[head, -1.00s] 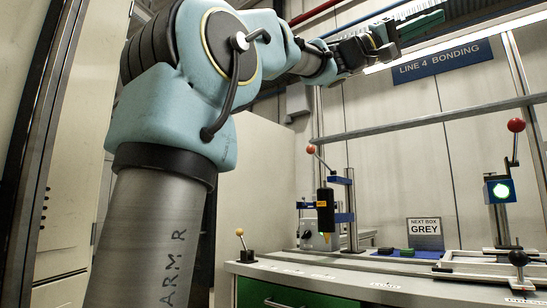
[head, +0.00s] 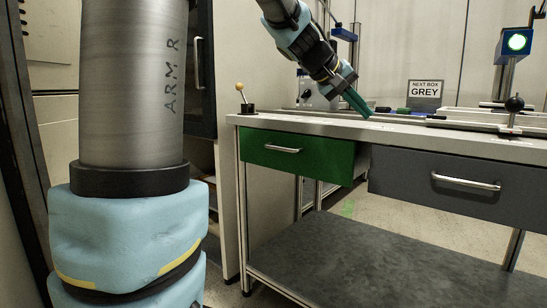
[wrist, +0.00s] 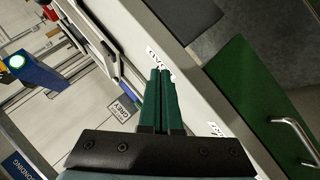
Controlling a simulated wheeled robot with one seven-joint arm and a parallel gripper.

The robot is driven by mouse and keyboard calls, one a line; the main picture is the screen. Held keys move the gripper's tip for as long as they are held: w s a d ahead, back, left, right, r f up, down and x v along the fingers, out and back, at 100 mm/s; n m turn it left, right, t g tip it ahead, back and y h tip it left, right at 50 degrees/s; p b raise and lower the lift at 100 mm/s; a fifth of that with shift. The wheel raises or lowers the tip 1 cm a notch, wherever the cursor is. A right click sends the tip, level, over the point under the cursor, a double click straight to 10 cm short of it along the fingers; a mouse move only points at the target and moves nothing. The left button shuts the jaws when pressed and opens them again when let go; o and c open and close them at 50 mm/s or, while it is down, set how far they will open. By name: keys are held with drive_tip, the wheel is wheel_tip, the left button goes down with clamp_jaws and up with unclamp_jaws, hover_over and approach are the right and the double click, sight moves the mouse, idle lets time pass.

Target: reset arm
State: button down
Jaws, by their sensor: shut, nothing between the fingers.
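My gripper (head: 368,113) has green fingers and is shut and empty. In the head view it points down and to the right, over the bench top (head: 300,122) near its front edge, above the gap between the green drawer and the grey drawer. I cannot tell whether the fingertips touch the bench. In the wrist view the two fingers (wrist: 160,72) lie side by side, over the pale bench edge strip with white labels.
The bench has a green drawer (head: 300,153) and a grey drawer (head: 455,187), both with bar handles. A small yellow-knobbed lever (head: 241,95) stands at the left corner. A "NEXT BOX GREY" sign (head: 425,92) and a green-lit press (head: 516,42) stand behind. A lower shelf (head: 370,260) lies below.

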drive_tip(key=s+a+f+n+y+b, duration=0.1)
drive_tip(key=s+a+f+y, duration=0.15)
drive_tip(key=a+f, duration=0.6)
drive_tip(key=s+a+f+y+b, duration=0.1)
drive_tip(key=a+f+y, duration=0.35)
drive_tip(key=f, duration=0.75)
drive_tip(key=s+a+f+g+y+b, duration=0.2)
drive_tip(key=s+a+f, duration=0.8)
drive_tip(key=a+f, duration=0.4)
wheel_tip(320, 180, up, 38)
drive_tip(key=p, duration=3.7)
drive_tip(key=shift+s+a+p, duration=0.3)
drive_tip(key=shift+s+p, duration=0.05)
drive_tip(key=shift+r, duration=0.1)
